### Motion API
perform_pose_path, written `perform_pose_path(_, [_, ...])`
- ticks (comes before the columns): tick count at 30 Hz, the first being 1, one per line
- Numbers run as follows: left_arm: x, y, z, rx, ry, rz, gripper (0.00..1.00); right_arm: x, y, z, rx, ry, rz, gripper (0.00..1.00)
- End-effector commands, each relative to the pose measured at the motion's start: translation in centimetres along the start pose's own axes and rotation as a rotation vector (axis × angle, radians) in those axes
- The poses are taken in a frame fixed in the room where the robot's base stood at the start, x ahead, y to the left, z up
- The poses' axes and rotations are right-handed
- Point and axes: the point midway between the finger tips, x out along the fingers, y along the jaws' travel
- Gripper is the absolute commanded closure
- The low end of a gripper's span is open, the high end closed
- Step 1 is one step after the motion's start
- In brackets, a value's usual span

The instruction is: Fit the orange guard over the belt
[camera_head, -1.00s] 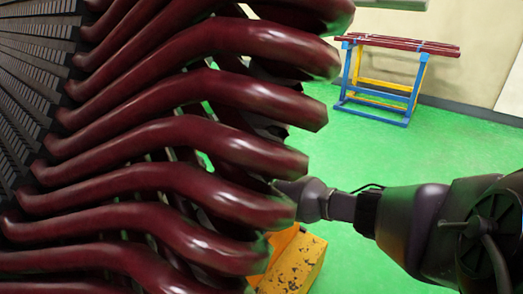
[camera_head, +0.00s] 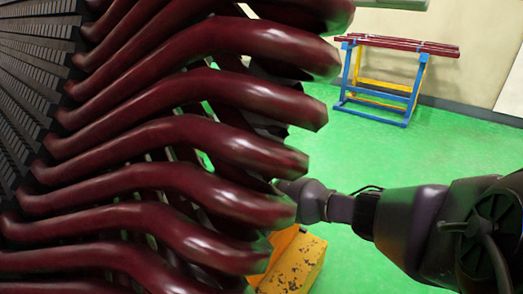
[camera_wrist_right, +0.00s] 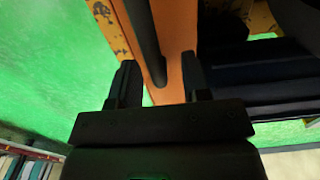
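My right gripper (camera_head: 280,186) reaches in from the right of the head view, its tips partly hidden among the dark red coil ends (camera_head: 232,141). In the right wrist view, its two fingers (camera_wrist_right: 157,72) stand apart. A smooth orange surface (camera_wrist_right: 178,35) and a dark rod (camera_wrist_right: 143,40) show between and beyond them. I cannot tell whether the fingers touch either, or whether the orange surface is the guard. No belt can be made out. My left gripper is not in view.
A scuffed orange-yellow block (camera_head: 300,268) stands below the coil ends. A blue and yellow rack (camera_head: 384,75) carrying dark red bars stands by the back wall. The green floor (camera_head: 350,160) between is clear. Dark blue-black bars (camera_wrist_right: 260,80) lie right of the fingers in the wrist view.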

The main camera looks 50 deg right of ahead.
Motion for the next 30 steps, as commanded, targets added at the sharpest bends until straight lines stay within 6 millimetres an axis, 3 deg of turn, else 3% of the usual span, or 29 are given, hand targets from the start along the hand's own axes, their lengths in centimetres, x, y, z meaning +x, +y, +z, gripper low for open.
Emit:
perform_pose_path(12, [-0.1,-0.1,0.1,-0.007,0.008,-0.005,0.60,0.3,0.2,0.1,0.000,-0.001,0.005,0.55])
perform_pose_path(24, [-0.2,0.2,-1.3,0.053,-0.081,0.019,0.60,-7.8,-0.3,0.0,0.000,0.001,-0.013,0.55])
perform_pose_path(30, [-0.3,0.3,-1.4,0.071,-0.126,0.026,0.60,-10.1,-0.2,0.0,0.000,0.000,-0.007,0.55])
